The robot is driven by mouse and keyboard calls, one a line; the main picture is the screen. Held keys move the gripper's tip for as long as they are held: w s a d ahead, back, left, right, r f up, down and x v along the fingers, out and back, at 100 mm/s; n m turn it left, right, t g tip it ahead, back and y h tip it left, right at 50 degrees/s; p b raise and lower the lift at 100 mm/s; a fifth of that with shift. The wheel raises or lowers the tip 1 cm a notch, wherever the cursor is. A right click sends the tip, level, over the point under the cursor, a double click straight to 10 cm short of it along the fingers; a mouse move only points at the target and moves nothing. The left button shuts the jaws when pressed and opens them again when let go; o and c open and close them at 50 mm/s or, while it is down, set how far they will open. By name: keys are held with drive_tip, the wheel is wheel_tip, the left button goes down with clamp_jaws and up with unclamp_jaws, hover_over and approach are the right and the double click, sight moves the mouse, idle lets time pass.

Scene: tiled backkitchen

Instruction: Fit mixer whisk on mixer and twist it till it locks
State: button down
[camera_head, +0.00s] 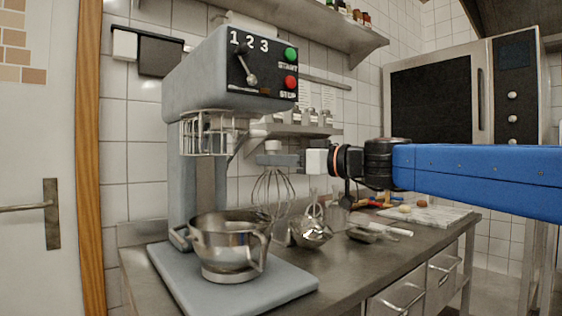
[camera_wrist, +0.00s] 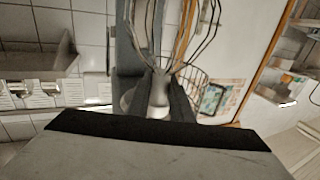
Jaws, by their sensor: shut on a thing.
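The mixer (camera_head: 222,75) stands on the left of the counter, with a dial and a green and a red button on its head. A wire guard (camera_head: 207,134) hangs under the head, above a steel bowl (camera_head: 228,245) on the mixer's base. My gripper (camera_head: 290,160) is shut on the upper shaft of the whisk (camera_head: 270,192), which hangs upright to the right of the guard and bowl, apart from the mixer. In the wrist view the whisk (camera_wrist: 160,90) sits between the fingers, its wires reaching to the top edge.
A shelf (camera_head: 300,130) with small containers is on the wall behind the whisk. An oven (camera_head: 460,95) stands at the back right.

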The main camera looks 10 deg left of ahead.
drive_tip(key=r+x, duration=0.2)
drive_tip(key=x, duration=0.9)
drive_tip(key=shift+a, duration=0.25)
idle(0.7)
drive_tip(key=shift+r, duration=0.45)
idle(1.7)
drive_tip(key=shift+w+n+g+y, duration=0.15)
drive_tip(key=shift+n+g+y, duration=0.35)
drive_tip(key=shift+n+g, duration=1.3)
idle(0.5)
